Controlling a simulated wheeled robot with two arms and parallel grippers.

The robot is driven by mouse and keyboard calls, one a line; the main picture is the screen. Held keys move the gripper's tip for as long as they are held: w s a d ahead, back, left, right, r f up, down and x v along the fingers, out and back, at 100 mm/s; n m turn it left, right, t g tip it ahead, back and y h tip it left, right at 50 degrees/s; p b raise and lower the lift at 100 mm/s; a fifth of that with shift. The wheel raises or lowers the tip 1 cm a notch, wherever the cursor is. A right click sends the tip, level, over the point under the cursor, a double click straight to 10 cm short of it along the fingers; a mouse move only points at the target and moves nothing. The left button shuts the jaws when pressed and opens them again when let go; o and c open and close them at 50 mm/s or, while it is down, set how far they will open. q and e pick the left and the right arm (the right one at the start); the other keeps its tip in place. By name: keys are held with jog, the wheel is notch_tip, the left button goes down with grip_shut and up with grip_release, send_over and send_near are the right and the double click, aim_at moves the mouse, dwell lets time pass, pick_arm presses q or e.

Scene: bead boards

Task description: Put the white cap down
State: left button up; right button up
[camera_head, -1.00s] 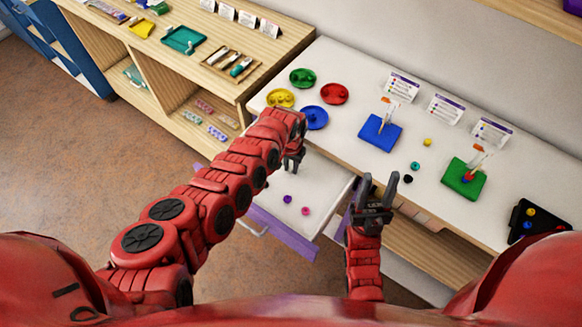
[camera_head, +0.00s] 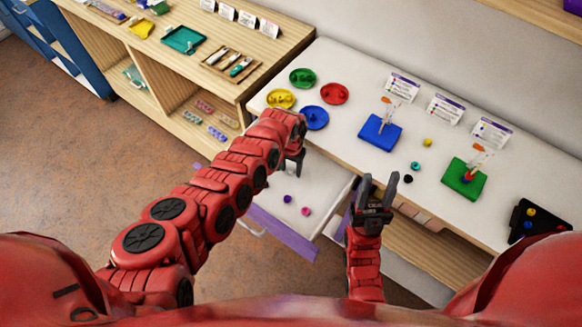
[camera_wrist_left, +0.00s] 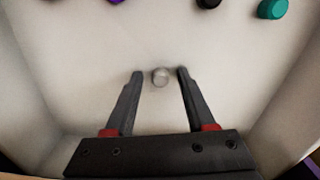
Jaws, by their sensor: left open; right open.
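The white cap (camera_wrist_left: 160,77) is a small pale grey-white round piece in the left wrist view. It appears to lie on the pale floor of the open drawer (camera_head: 322,181). My left gripper (camera_head: 293,166) is open over the drawer, with its fingertips on either side of the cap and a gap to each. My right gripper (camera_head: 377,187) is open and empty, pointing up in front of the table's edge, right of the drawer.
A purple piece (camera_head: 287,198) and a pink piece (camera_head: 306,211) lie in the drawer. Black (camera_wrist_left: 208,2) and teal (camera_wrist_left: 272,8) pieces show at the top of the wrist view. Coloured dishes, a blue board (camera_head: 380,132) and a green board (camera_head: 464,180) stand on the table.

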aim_at(291, 170)
pick_arm(q)
notch_tip(291, 170, up, 4)
jog(key=shift+f+p, duration=0.1)
jog(key=shift+p, duration=0.35)
notch_tip(291, 170, up, 8)
jog(key=b, duration=0.1)
jog(key=shift+r, duration=0.2)
